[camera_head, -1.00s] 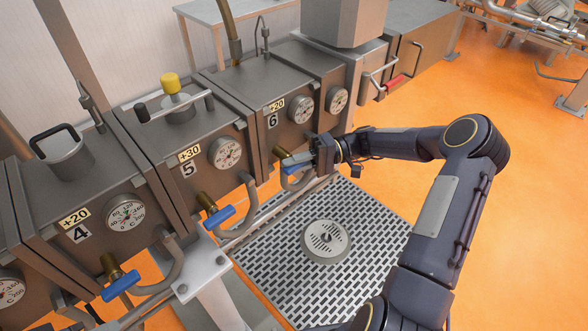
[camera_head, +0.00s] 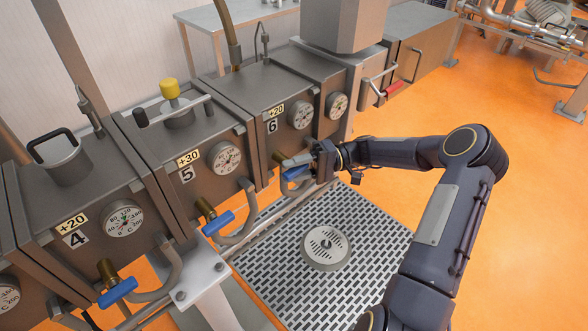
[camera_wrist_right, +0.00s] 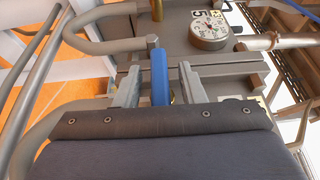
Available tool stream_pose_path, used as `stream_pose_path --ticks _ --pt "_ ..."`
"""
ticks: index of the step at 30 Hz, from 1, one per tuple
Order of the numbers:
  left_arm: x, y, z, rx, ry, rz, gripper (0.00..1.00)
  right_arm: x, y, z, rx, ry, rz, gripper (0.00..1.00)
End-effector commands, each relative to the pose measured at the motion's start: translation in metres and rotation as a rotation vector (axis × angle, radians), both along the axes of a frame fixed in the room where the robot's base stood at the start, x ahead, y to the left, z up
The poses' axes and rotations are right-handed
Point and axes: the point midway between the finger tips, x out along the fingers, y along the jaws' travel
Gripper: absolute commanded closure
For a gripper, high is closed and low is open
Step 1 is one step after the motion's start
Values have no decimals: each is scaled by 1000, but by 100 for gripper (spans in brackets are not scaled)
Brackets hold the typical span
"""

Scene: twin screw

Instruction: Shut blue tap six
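Blue tap six's handle (camera_head: 295,173) is below the unit marked 6 (camera_head: 272,126), on a brass valve, partly covered by my gripper in the head view. My right gripper (camera_head: 298,160) is at this handle. In the right wrist view the blue handle (camera_wrist_right: 160,78) stands upright in the picture between the two grey fingers (camera_wrist_right: 159,82). A gap shows on each side, so the gripper is open around the handle and not clamped on it. My left gripper is in neither view.
Similar blue taps sit under unit 5 (camera_head: 218,222) and unit 4 (camera_head: 118,291). Bent grey pipes (camera_head: 240,225) run beside the taps. A floor grating (camera_head: 370,225) with a round drain cover (camera_head: 326,247) lies below.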

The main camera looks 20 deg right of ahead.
Motion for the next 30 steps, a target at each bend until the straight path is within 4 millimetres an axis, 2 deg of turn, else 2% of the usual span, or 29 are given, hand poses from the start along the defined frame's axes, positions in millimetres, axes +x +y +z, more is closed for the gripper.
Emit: stream_pose_path --ticks 4,7,15,19,23,30 --pt "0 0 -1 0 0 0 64 0 -1 0 0 -1 0 64" --pt "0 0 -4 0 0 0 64 0 -10 -2 -2 -1 -2 64" --pt "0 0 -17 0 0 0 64 -3 -55 -3 -2 -2 -3 64" --pt "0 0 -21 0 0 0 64 -4 -71 -3 -1 -1 -2 64" --pt "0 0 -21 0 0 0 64 -4 -78 -2 -1 0 -1 64" --pt "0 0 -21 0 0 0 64 -5 -78 -1 0 0 0 64"
